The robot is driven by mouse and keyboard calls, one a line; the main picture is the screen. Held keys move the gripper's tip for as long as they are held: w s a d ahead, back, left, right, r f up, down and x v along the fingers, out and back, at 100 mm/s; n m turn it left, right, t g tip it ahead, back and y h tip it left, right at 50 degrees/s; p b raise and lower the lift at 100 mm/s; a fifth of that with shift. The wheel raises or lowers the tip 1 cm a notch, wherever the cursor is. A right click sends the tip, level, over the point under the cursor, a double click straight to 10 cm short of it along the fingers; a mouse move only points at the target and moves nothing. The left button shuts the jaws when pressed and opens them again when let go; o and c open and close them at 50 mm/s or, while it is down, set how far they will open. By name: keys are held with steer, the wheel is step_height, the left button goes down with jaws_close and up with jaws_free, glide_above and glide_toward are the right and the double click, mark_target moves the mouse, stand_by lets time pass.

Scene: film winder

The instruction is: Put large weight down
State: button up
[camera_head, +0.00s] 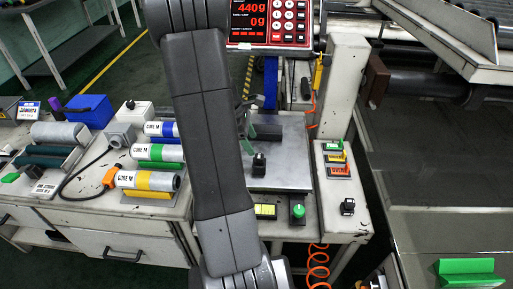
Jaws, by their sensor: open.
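A small black weight (260,164) with a knob stands upright on the grey metal plate (287,178) of the scale, just right of my arm. A second black weight (347,207) stands on the white bench top to the right, apart from the plate. I cannot tell for certain from this view which is the large one. My arm crosses the middle of the view and covers the plate's left side.
A dark block (267,132) is at the back of the plate. Labelled film cores (146,181) lie left. Coloured switches (337,158) are on the right-hand bench.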

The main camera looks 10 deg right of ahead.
steer(key=shift+v, duration=1.75)
steer(key=shift+f, duration=0.15)
stand_by(0.6)
